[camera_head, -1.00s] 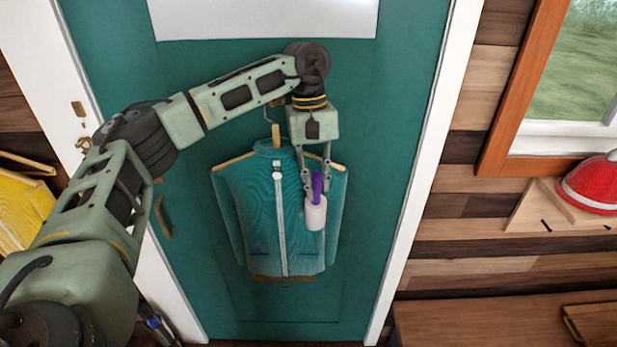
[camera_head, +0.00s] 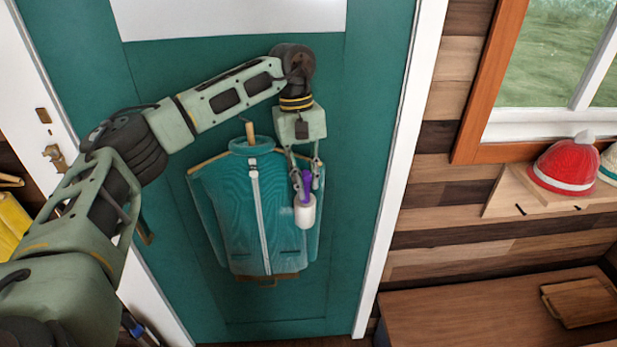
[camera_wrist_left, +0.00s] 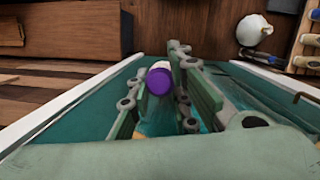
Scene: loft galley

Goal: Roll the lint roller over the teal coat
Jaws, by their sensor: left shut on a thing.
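The teal coat (camera_head: 235,215) hangs on a wooden hanger against the teal door, with a white zip down its front. The lint roller has a purple handle and a white roll (camera_head: 305,212). My left gripper (camera_head: 305,180) is shut on the purple handle, with the roll hanging below the fingers. The roll is in front of the coat's right side in the head view; I cannot tell whether it touches the cloth. In the left wrist view the purple handle end (camera_wrist_left: 159,81) shows between the fingers. My right gripper is not in view.
The teal door (camera_head: 345,130) has a white frame. A red hat (camera_head: 566,167) sits on a wooden wall shelf at the right, below a window. A wooden bench (camera_head: 450,310) stands at the lower right. Something yellow (camera_head: 12,222) is at the left edge.

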